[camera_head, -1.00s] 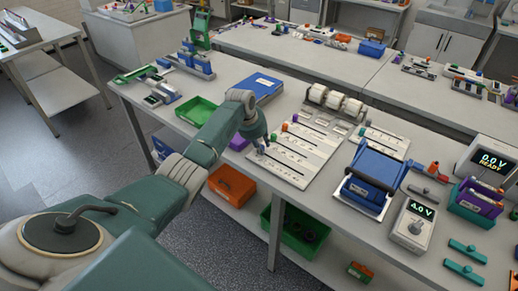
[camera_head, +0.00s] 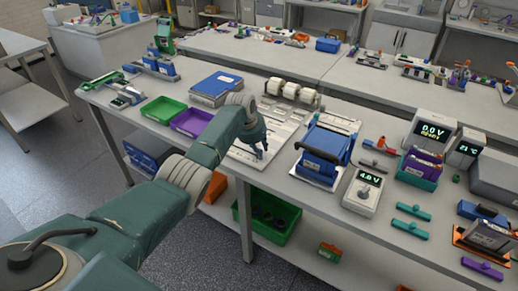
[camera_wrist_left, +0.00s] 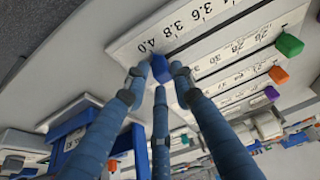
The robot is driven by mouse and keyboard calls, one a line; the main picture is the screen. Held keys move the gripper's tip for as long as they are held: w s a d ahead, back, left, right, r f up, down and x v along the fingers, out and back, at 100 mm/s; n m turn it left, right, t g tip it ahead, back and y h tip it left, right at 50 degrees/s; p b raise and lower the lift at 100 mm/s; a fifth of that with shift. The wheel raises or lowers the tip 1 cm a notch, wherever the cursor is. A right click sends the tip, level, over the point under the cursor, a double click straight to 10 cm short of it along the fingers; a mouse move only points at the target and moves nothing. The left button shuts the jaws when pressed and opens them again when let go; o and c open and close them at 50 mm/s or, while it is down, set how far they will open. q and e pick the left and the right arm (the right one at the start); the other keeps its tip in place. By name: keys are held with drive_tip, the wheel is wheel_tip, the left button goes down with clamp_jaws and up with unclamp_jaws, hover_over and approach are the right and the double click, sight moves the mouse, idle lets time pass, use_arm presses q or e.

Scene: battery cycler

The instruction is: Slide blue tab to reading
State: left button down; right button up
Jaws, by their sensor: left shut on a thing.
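The blue tab (camera_wrist_left: 160,68) stands on the nearest scale of the pale slider board (camera_wrist_left: 215,60), beside the 4.0 mark in the left wrist view. My left gripper (camera_wrist_left: 161,78) has its fingers closed around the tab. In the head view the left gripper (camera_head: 261,152) is low over the front part of the slider board (camera_head: 240,155), and my arm hides much of the board and the tab. My right gripper is not in view.
Green (camera_wrist_left: 289,44), orange (camera_wrist_left: 278,74) and purple (camera_wrist_left: 271,92) tabs sit on the board's other scales. A blue device (camera_head: 325,150) stands close to the right of the board. Green (camera_head: 163,109) and purple (camera_head: 193,120) trays lie to the left.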

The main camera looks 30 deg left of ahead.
use_arm(q)
drive_tip(key=shift+w+r, duration=0.3)
drive_tip(key=shift+r, duration=0.1)
drive_tip(key=c, duration=1.6)
unclamp_jaws()
drive_tip(key=shift+c, duration=0.2)
drive_tip(key=shift+s+f, duration=0.15)
drive_tip(key=shift+f, duration=0.05)
drive_tip(key=shift+s+a+r, duration=0.1)
drive_tip(key=shift+s+r, duration=0.05)
drive_tip(key=shift+r, duration=0.15)
drive_tip(key=v, duration=1.1)
drive_tip(key=shift+r, duration=0.2)
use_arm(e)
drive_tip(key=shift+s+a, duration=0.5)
use_arm(q)
drive_tip(key=shift+s, duration=0.1)
